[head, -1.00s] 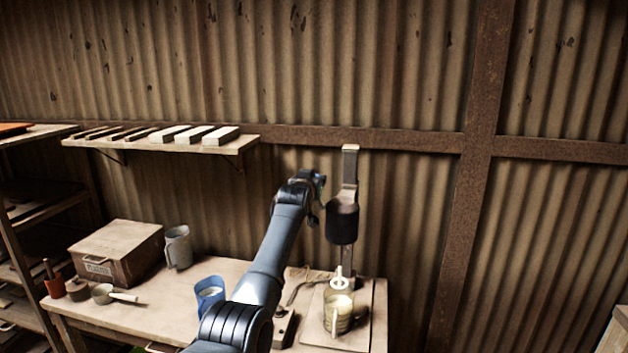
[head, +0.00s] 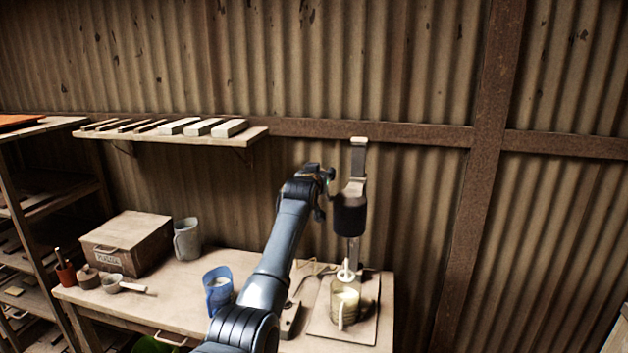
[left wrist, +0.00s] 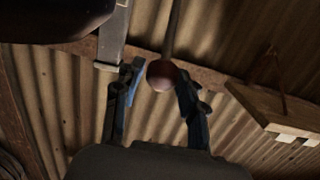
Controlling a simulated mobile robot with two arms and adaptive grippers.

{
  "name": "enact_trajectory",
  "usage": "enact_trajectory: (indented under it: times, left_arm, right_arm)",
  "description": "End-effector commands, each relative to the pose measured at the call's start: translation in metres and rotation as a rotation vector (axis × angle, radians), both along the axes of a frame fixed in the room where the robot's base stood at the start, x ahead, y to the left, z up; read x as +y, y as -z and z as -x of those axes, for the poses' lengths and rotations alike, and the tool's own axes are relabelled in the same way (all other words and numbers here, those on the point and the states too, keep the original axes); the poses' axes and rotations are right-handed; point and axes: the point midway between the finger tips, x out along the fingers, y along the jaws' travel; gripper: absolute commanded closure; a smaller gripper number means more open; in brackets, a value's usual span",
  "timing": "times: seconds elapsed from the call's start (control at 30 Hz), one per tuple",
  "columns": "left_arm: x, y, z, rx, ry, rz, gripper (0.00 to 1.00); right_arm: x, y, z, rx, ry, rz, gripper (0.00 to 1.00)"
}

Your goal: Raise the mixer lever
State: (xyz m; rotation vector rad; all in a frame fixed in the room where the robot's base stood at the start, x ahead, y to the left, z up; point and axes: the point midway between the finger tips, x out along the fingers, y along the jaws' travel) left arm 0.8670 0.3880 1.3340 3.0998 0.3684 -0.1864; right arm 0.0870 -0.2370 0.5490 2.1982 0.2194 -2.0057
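The mixer (head: 350,214) stands upright near the right end of the workbench, with a dark cylindrical body on a pale column. Its lever shows in the left wrist view as a thin rod ending in a reddish-brown round knob (left wrist: 162,75). My left gripper (head: 325,192) is just left of the mixer body in the head view, hiding the lever there. In the left wrist view its two fingers (left wrist: 160,88) stand apart on either side of the knob. Firm contact with the knob is not clear. My right gripper is not in view.
A pale jug (head: 345,303) stands under the mixer on a board. A blue jug (head: 217,290), a grey jug (head: 187,240) and a wooden box (head: 127,243) stand to the left on the bench. A wall shelf (head: 258,134) holds several tiles.

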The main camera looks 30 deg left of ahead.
Motion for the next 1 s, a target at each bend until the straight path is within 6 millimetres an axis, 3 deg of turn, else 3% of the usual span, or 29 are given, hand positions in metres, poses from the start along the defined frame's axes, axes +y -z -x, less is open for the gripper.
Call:
enact_trajectory:
  times: [0.7, 1.0]
  left_arm:
    - [-0.022, -0.012, 0.09, -0.004, 0.001, -0.001, 0.6]
    - [-0.025, -0.014, 0.104, -0.002, 0.0, 0.0, 0.6]
  right_arm:
    - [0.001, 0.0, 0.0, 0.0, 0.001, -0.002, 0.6]
    - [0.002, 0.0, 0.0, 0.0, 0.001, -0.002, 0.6]
